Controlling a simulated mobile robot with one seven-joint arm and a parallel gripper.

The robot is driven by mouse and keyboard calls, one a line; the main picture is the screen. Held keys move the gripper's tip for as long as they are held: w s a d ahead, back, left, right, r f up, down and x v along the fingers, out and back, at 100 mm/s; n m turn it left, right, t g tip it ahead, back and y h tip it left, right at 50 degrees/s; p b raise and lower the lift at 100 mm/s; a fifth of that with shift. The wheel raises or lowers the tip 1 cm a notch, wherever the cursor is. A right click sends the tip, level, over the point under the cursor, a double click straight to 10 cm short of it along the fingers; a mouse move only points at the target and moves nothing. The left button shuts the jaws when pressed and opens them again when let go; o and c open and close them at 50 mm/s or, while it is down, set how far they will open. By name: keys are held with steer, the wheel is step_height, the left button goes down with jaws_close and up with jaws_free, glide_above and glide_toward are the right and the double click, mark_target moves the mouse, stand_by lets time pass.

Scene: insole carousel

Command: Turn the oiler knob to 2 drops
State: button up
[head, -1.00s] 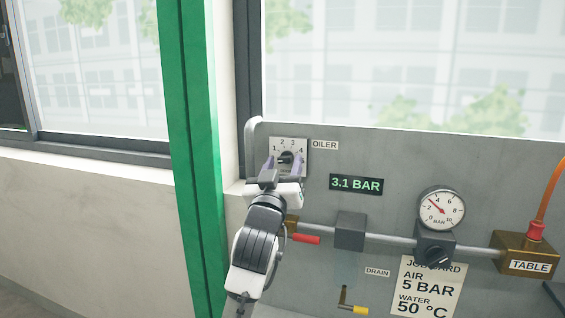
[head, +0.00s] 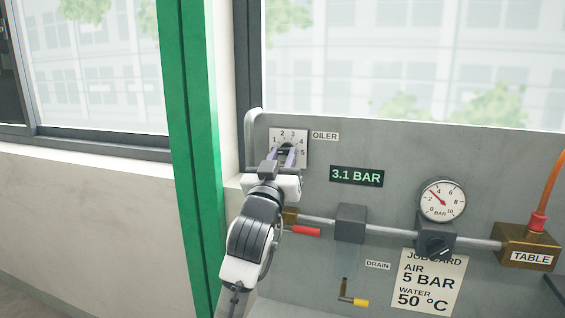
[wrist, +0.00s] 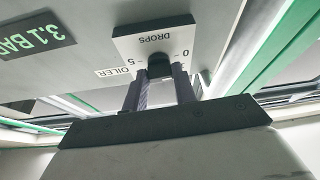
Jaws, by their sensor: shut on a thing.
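The oiler dial plate (head: 290,135) is a pale square on the grey panel at upper centre of the head view, with numbers around its knob. The wrist view shows the same plate (wrist: 152,38) from below, marked DROPS, 0 and 5. The dark round knob (wrist: 160,66) sits between the two purple fingers of my gripper (wrist: 162,86). In the head view my gripper (head: 286,157) is at the knob, with its fingers shut on the knob's sides. The knob's pointer is hidden, so I cannot tell its setting.
Right of the dial are the OILER label (head: 325,136) and a 3.1 BAR display (head: 356,176). Below run a pipe with a red-handled valve (head: 300,230), a gauge (head: 443,201) and a job card (head: 428,282). A green post (head: 192,150) stands left.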

steer(key=shift+o, duration=0.2)
steer(key=m+h+b, duration=0.1)
steer(key=m+b, duration=0.1)
steer(key=m, duration=0.1)
steer(key=m+g+h+b, duration=0.1)
steer(key=shift+a+f+m+h+b, duration=0.15)
steer(key=shift+f+m+h+b, duration=0.15)
steer(key=shift+m, duration=0.1)
steer(key=m+h+b, duration=0.1)
steer(key=m, duration=0.1)
steer(key=m+g+h+b, duration=0.1)
steer(key=m, duration=0.2)
steer(key=shift+a+r+g+b, duration=0.2)
steer(key=shift+g+b, duration=0.1)
steer(key=shift+b, duration=0.1)
steer(key=m+g, duration=0.1)
steer(key=m, duration=0.1)
steer(key=m+h+b, duration=0.1)
steer(key=m, duration=0.2)
steer(key=shift+w+r+g, duration=0.1)
steer(key=shift+r+g, duration=0.1)
steer(key=shift+g, duration=0.2)
steer(key=shift+r+m+g+h, duration=0.15)
steer(key=shift+m+g, duration=0.35)
steer(key=shift+m, duration=0.7)
steer(key=shift+m+g+h, duration=0.15)
steer(key=shift+m+g, duration=0.35)
steer(key=shift+m, duration=0.7)
steer(key=shift+c, duration=0.2)
steer(key=shift+a, duration=0.1)
